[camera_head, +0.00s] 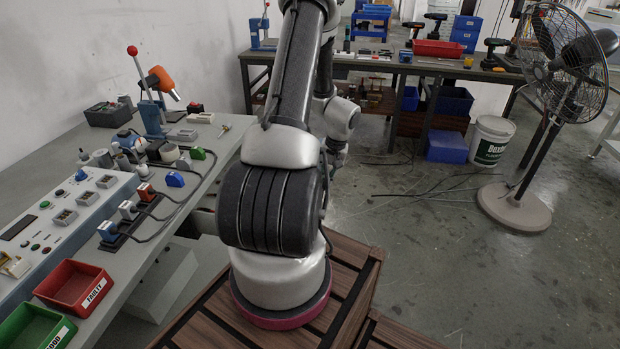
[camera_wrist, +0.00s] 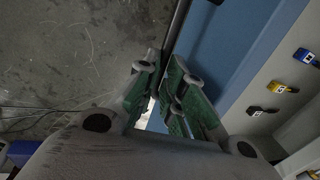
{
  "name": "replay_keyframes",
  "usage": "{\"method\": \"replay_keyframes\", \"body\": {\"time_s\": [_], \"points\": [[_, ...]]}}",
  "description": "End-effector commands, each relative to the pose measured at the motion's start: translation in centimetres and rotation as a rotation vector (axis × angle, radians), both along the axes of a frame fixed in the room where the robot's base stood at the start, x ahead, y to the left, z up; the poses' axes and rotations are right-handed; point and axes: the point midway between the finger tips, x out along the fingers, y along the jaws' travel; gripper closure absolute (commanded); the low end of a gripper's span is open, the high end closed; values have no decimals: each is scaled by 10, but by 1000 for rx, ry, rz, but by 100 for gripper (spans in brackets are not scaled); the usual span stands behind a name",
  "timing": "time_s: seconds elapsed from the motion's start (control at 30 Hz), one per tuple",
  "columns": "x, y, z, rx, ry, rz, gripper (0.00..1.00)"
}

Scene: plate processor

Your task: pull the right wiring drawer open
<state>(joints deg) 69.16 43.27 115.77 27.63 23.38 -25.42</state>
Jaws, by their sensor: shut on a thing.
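My gripper (camera_wrist: 163,92) has green-padded fingers and is closed around a thin dark bar (camera_wrist: 178,28) beside a blue panel (camera_wrist: 212,45) in the wrist view. The bar and panel look like the handle and front of the right wiring drawer, though the fingers hide the grasp point. Right of the blue panel is a pale grey surface with small yellow (camera_wrist: 279,88) and dark (camera_wrist: 262,111) labelled pieces. In the head view my arm covers the drawer, and only a little of the gripper shows beyond the arm.
A grey workbench (camera_head: 225,131) with switches, connectors, a red bin (camera_head: 75,287) and a green bin (camera_head: 38,326) stands at left. A back table (camera_head: 390,66) holds tools. A white bucket (camera_head: 491,141) and a fan (camera_head: 566,60) stand at right. The concrete floor between is mostly clear.

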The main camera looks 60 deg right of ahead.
Motion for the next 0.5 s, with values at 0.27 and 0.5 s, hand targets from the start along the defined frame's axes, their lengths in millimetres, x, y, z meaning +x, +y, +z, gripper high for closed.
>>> {"method": "replay_keyframes", "body": {"time_s": [0.27,0.5], "points": [[-39,-17,1,-8,-1,-4,100],[-51,-21,1,-8,-1,-1,100]]}}
